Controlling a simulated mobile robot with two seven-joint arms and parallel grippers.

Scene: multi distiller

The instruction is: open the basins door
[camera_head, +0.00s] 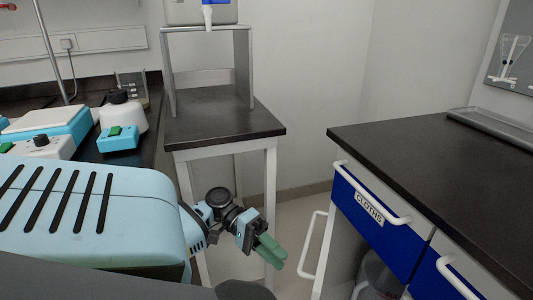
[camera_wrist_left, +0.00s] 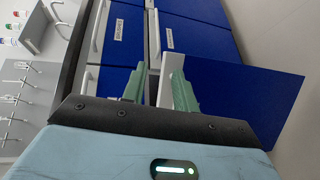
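The basins door (camera_head: 334,236) is below the drawer on the right-hand cabinet and stands partly open. Its white bar handle (camera_head: 313,244) sticks out to the left in the head view. In the left wrist view the blue door panel (camera_wrist_left: 245,95) juts out to the right of the fingers. My left gripper (camera_head: 270,250) is left of the handle in the head view. Its green fingers (camera_wrist_left: 159,90) are apart in the wrist view. A white part shows between them, but I cannot tell if they touch it. My right gripper is out of view.
The cloths drawer (camera_head: 363,210) is above the opening, and a bin (camera_head: 378,277) stands inside. A black-topped stand (camera_head: 225,116) is behind my left arm. Lab devices sit on the left bench. Bare floor shows between stand and cabinet.

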